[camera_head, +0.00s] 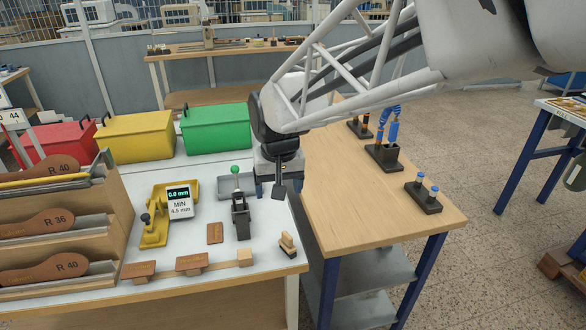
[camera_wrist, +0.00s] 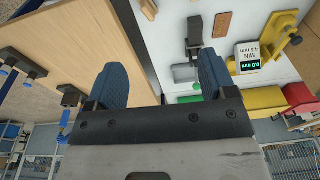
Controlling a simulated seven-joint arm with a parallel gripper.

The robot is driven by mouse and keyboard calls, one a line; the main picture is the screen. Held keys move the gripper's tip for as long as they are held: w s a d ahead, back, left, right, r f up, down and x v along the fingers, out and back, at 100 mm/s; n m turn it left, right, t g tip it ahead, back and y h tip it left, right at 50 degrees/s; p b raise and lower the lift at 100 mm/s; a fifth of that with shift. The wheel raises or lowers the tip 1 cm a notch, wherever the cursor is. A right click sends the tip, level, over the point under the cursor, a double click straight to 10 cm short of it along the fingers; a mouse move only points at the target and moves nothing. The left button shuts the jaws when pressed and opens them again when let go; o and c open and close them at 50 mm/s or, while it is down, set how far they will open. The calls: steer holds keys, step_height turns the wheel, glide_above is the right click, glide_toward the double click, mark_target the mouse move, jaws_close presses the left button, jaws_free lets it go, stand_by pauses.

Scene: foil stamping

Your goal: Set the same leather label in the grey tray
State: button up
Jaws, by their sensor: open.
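A brown leather label (camera_head: 215,233) lies flat on the white table, left of the black hand press (camera_head: 241,216). It also shows in the wrist view (camera_wrist: 221,25). Two more brown leather pieces, one at the left (camera_head: 138,270) and one further right (camera_head: 192,264), lie along a wooden strip at the table's front. The grey tray (camera_head: 222,187) stands behind the press, partly hidden by it; no label can be made out in it. My gripper (camera_head: 275,190) is above the white table's right side, right of the tray. Its blue fingers are apart and empty in the wrist view (camera_wrist: 168,80).
A yellow thickness gauge (camera_head: 155,225) with a display reading 0.0 mm stands left of the label. Red, yellow and green bins (camera_head: 217,130) line the back. A wooden rack (camera_head: 75,215) stands left. A wooden side table (camera_head: 365,205) with tool holders is at right.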

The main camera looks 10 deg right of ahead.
steer(key=s+d, duration=0.4)
steer(key=s, duration=0.5)
steer(key=s+d+r+t, duration=0.1)
steer(key=s+d, duration=0.3)
steer(key=s, duration=0.6)
steer(key=shift+s+r, duration=0.15)
steer(key=shift+s, duration=0.15)
steer(key=shift+o, duration=0.6)
steer(key=shift+w, duration=0.15)
